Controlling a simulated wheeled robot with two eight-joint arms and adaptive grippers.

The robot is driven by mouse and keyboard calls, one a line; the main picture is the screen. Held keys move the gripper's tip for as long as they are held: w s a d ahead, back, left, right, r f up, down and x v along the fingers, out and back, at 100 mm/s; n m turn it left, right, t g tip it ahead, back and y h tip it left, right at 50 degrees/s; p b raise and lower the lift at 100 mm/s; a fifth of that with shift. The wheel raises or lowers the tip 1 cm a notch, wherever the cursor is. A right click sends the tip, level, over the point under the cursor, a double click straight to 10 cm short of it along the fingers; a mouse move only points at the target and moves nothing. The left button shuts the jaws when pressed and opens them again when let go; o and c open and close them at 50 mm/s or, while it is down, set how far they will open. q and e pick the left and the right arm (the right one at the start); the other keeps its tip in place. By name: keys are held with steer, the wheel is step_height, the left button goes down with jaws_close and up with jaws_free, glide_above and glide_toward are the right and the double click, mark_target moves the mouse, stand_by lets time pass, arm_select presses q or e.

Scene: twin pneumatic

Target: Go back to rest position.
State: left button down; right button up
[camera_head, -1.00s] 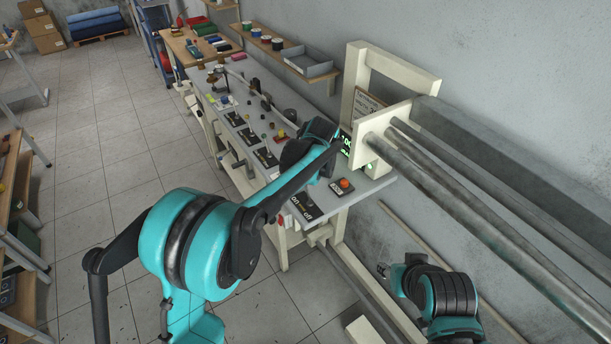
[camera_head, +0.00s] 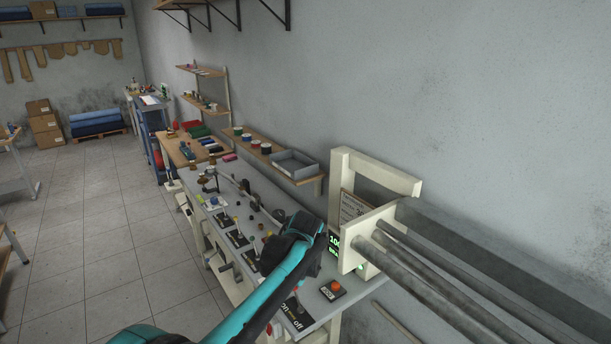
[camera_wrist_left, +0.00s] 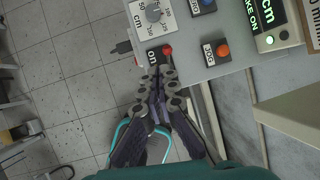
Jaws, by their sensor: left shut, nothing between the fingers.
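My left arm (camera_head: 262,302) comes in from the bottom of the head view and reaches over the front of the grey control bench (camera_head: 318,322). Its dark wrist covers part of the bench, and the fingers cannot be made out there. In the left wrist view my left gripper (camera_wrist_left: 160,72) is shut and empty. Its tips appear just below the black on/off plate (camera_wrist_left: 154,56) and its red-tipped lever (camera_wrist_left: 168,50); whether they touch cannot be told. The on/off plate also shows in the head view (camera_head: 296,314). My right gripper is not in view.
An orange JOG button (camera_head: 336,286) and a lit green display (camera_head: 334,240) are close by on the bench. A cream frame with long metal bars (camera_head: 425,272) extends at the right. Bare floor (camera_head: 120,255) lies left of the bench.

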arm_select(q)
steer(key=s+a+r+n+b, duration=0.2)
steer(key=s+a+n+b, duration=0.1)
steer(key=s+a+n, duration=0.45)
steer(key=s+a+f+n+b, duration=0.1)
steer(key=s+a+f+n, duration=0.1)
steer(key=s+n, duration=0.5)
steer(key=s+a+f+n+t+h+b, duration=0.1)
steer(key=s+a+f+n+b, duration=0.1)
steer(key=s+f+n, duration=0.3)
steer(key=s+a+f+n+t+b, duration=0.1)
steer(key=s+a+f+n, duration=0.1)
steer(key=s+n, duration=0.8)
steer(key=shift+s+f+h, duration=0.3)
steer(key=shift+s+f, duration=0.5)
steer(key=shift+s, duration=0.25)
